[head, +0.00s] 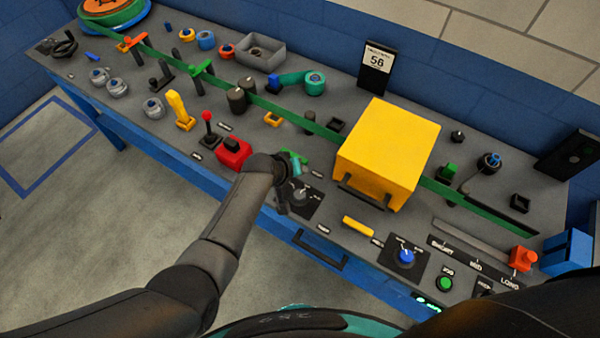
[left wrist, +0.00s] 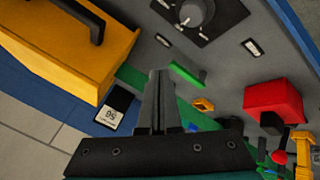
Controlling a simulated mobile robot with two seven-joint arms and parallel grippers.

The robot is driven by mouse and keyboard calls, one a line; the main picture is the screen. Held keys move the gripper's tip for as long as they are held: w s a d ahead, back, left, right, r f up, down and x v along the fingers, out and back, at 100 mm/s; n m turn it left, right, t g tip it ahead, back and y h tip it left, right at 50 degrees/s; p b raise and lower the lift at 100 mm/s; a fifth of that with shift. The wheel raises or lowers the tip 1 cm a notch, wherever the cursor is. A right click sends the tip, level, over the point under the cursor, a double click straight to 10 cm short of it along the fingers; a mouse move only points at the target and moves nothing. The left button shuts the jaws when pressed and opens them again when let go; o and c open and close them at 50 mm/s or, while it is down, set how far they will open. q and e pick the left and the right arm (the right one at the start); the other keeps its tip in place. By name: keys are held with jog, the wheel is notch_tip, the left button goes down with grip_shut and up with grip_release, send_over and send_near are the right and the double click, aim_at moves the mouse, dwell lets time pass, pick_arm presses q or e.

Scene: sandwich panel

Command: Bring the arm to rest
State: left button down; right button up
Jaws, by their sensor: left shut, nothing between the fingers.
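My left arm reaches in from the lower left in the head view. Its gripper (head: 291,188) is over the front part of the grey panel (head: 330,105), beside a black dial plate with a grey knob (head: 300,196). In the left wrist view the fingers of my left gripper (left wrist: 161,74) are together with nothing between them. The knob (left wrist: 192,13) and a green bar (left wrist: 187,75) lie past the fingertips there. I cannot tell whether the gripper touches anything. A dark shape fills the lower right of the head view; no right gripper shows.
A yellow box (head: 388,145) with a black handle stands right of my left gripper. A red block (head: 234,152) and a red-topped lever (head: 208,127) stand to its left. A blue dial (head: 406,256) is at the front right. Open floor (head: 110,195) lies before the panel's left part.

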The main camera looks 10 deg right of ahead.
pick_arm(q)
jog(key=s+a+r+m+g+y, duration=0.1)
jog(key=s+a+r+y, duration=0.1)
jog(key=s+a+r, duration=0.45)
jog(key=s+a+r+m+y, duration=0.1)
jog(key=s+a+r, duration=0.2)
jog(key=s+a, duration=0.55)
jog(key=s+a+r+g+y, duration=0.1)
jog(key=s+a+r+y, duration=0.1)
jog(key=s+a+r, duration=0.5)
notch_tip(320, 180, down, 34)
jog(key=s+d+g+b, duration=0.1)
jog(key=s+b, duration=0.2)
jog(key=b, duration=0.8)
jog(key=s+a+f+b, duration=0.1)
jog(key=s+f+b, duration=0.3)
jog(key=f, duration=0.5)
jog(key=s+a+f+g+b, duration=0.1)
jog(key=s+f+b, duration=0.3)
jog(key=f, duration=0.6)
jog(key=s+f+b, duration=0.5)
jog(key=s+f, duration=0.3)
jog(key=f, duration=0.1)
jog(key=shift+a+f+m, duration=0.2)
jog(key=shift+a+m, duration=0.2)
pick_arm(e)
notch_tip(320, 180, down, 24)
jog(key=w, duration=0.1)
jog(key=shift+w, duration=0.3)
